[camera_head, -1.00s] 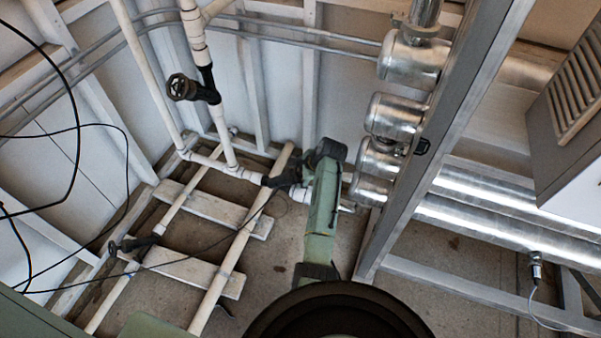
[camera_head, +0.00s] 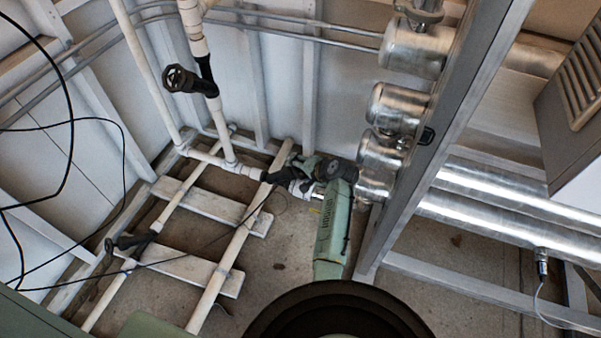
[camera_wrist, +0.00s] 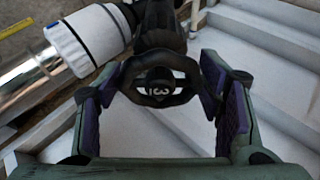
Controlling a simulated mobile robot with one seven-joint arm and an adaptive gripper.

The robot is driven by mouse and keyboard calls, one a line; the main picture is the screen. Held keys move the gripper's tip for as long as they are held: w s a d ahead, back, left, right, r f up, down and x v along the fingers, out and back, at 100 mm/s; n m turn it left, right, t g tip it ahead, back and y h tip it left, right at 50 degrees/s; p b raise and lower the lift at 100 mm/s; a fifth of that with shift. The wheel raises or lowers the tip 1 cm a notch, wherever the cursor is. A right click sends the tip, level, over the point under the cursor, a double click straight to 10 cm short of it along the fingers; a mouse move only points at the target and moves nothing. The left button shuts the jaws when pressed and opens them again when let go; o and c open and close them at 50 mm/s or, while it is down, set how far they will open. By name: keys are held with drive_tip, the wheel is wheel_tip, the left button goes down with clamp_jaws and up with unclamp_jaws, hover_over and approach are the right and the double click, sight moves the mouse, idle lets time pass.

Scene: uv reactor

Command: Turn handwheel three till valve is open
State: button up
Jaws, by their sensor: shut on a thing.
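A black handwheel (camera_wrist: 186,92) on a black valve body shows in the wrist view. Its hub carries a pale mark that looks like a 3, partly hard to read. My gripper (camera_wrist: 160,84) has purple-padded fingers on the left and right of the rim, shut on the wheel. In the head view my gripper (camera_head: 302,164) is at the black valve (camera_head: 277,177) on the low white pipe, and my green arm link comes up from below. The wheel itself is mostly hidden there by my gripper and wrist.
Another black handwheel (camera_head: 180,78) sits on the upright white pipe, and another black valve (camera_head: 131,241) is low at left. Metal cylinders (camera_head: 397,106) and a steel post (camera_head: 446,125) stand close right of my arm. Black cables (camera_head: 72,125) hang at left.

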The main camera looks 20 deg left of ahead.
drive_tip(key=n+y+b, duration=0.1)
drive_tip(key=n+b, duration=0.3)
drive_tip(key=shift+f+n+y, duration=0.3)
drive_tip(key=shift+f+y, duration=0.05)
drive_tip(key=shift+y, duration=0.05)
drive_tip(key=n+y+b, duration=0.1)
drive_tip(key=n+b, duration=0.2)
drive_tip(key=shift+r+b, duration=0.15)
drive_tip(key=shift+b, duration=0.25)
drive_tip(key=shift+r+n, duration=0.1)
drive_tip(key=shift+n, duration=0.2)
drive_tip(key=o, duration=1.1)
drive_tip(key=shift+r, duration=0.1)
